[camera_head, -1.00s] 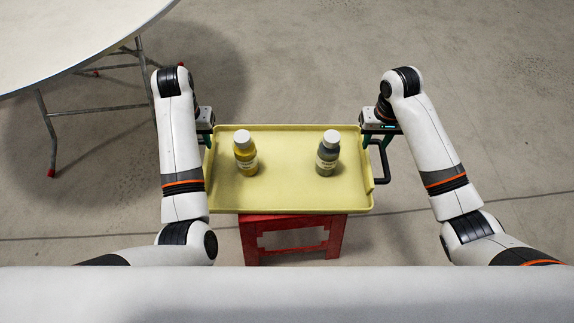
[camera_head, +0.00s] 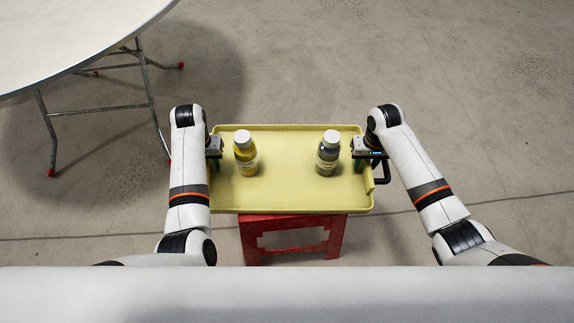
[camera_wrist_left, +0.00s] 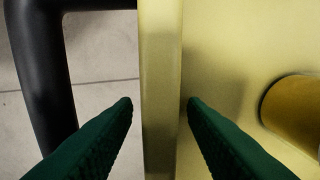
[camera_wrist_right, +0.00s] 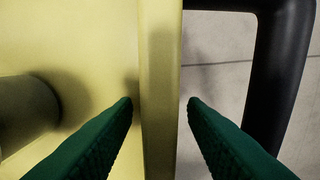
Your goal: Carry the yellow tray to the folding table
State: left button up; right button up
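The yellow tray (camera_head: 290,192) rests level on a red stool (camera_head: 292,237). It carries a yellow bottle (camera_head: 246,158) and a grey bottle (camera_head: 327,158), both upright with white caps. My left gripper (camera_head: 213,164) is at the tray's left wall. In the left wrist view its green fingers (camera_wrist_left: 160,102) are apart, one on each side of the wall (camera_wrist_left: 160,60), with the black handle outside. My right gripper (camera_head: 368,163) is likewise open at the right wall, fingers (camera_wrist_right: 160,102) on both sides of it. The folding table (camera_head: 60,40) is white and round, at the upper left.
The folding table's metal legs (camera_head: 150,100) have red feet and stand left of the tray, beyond my left arm. The black right handle (camera_head: 382,172) sticks out from the tray. The concrete floor (camera_head: 480,110) to the right is clear.

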pick_arm(q)
grip_shut()
pick_arm(e)
grip_shut()
pick_arm(q)
jog(key=shift+w+r, duration=0.1)
jog(key=shift+r, duration=0.05)
pick_arm(e)
jog(key=shift+w+r, duration=0.1)
jog(key=shift+r, duration=0.05)
